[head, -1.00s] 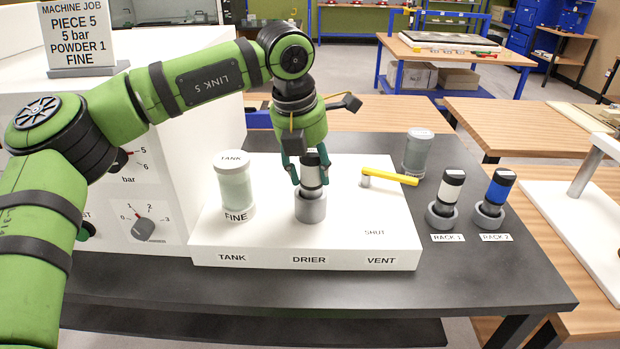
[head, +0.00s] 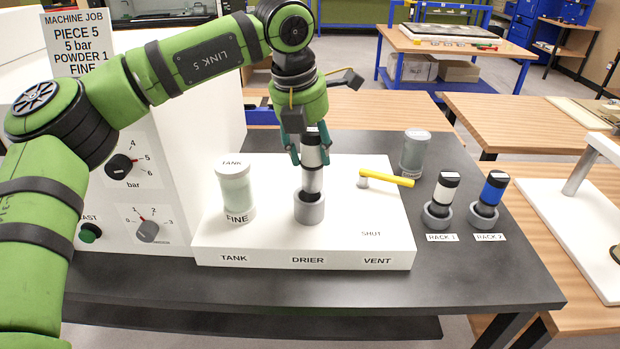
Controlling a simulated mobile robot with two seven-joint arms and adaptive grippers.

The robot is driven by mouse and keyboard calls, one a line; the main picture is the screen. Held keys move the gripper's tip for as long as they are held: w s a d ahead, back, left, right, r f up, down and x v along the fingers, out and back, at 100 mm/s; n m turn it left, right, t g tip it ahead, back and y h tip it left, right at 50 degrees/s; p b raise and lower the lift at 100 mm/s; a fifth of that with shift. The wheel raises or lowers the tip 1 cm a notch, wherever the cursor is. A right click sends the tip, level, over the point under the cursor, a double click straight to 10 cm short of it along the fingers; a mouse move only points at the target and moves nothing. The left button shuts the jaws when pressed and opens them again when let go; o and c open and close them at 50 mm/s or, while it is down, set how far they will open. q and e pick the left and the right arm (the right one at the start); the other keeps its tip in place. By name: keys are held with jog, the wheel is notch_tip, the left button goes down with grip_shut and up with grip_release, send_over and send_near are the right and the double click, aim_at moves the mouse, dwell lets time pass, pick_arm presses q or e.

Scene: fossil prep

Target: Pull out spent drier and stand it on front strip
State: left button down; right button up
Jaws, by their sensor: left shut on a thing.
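My right gripper is not in view.
The FINE tank jar (head: 236,193) stands left of the drier. A white-banded cartridge (head: 443,195) and a blue-banded one (head: 491,195) stand in racks at right. A grey jar (head: 414,153) stands behind.

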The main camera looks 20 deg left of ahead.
pick_arm(q)
jog(key=shift+w+p+v, duration=0.15)
jog(key=shift+p+v, duration=0.25)
jog(key=shift+v, duration=0.3)
jog(key=shift+w+p+v, duration=0.15)
jog(key=shift+p+v, duration=0.25)
jog(key=shift+v, duration=0.25)
jog(key=shift+r, duration=0.15)
jog(key=p+v, duration=0.1)
jog(key=v, duration=0.1)
jog(key=w+p+v, duration=0.1)
jog(key=p+v, duration=0.1)
jog(key=shift+s+d+r+p, duration=0.1)
jog(key=shift+d+r+p, duration=0.2)
jog(key=shift+r, duration=0.2)
